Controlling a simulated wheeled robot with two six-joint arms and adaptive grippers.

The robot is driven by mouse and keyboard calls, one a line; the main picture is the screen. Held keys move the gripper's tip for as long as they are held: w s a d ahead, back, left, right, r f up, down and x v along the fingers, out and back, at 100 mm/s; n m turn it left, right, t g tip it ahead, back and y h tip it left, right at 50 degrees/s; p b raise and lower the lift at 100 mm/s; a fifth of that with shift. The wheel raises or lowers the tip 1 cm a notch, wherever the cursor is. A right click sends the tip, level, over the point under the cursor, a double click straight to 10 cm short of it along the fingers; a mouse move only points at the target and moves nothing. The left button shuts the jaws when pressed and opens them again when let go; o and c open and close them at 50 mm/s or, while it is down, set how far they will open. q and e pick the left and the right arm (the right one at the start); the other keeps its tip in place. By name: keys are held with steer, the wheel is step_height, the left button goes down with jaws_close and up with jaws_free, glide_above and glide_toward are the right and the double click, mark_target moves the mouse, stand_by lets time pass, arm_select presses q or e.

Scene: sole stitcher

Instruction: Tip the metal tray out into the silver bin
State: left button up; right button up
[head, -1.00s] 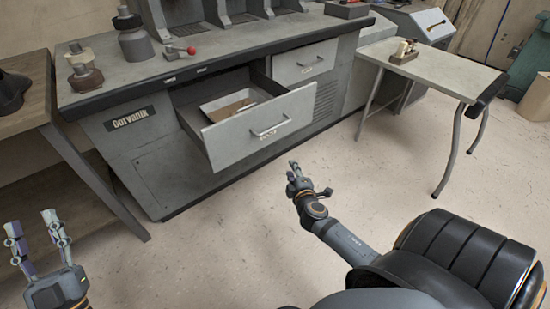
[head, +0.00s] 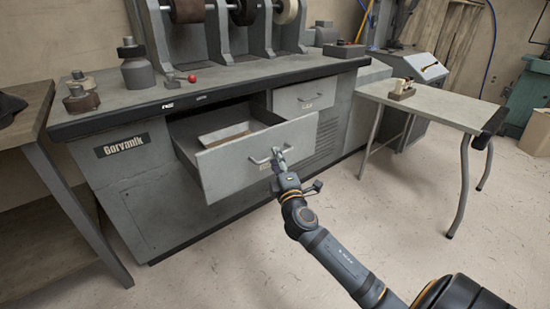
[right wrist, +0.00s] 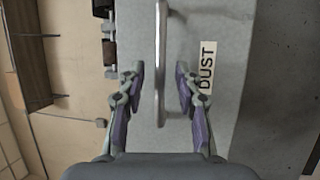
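A shallow light-grey metal tray (head: 211,138) with something brownish in it lies inside the open drawer (head: 236,165) of the grey bench. My right gripper (head: 279,157) is at the drawer's front, by its bar handle (head: 258,160). In the right wrist view, the open fingers of the right gripper (right wrist: 160,78) are on either side of the handle (right wrist: 161,40), with gaps showing. A label reading DUST (right wrist: 207,66) is beside one finger. My left gripper is out of view. I cannot make out a silver bin.
A second drawer (head: 304,97) beside the open one is shut. A side table (head: 440,103) with a small object on it stands to the right. A wooden table (head: 27,115) stands at the left. The floor in front is clear.

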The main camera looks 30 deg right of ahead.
steer(key=shift+x, duration=0.95)
jaws_close()
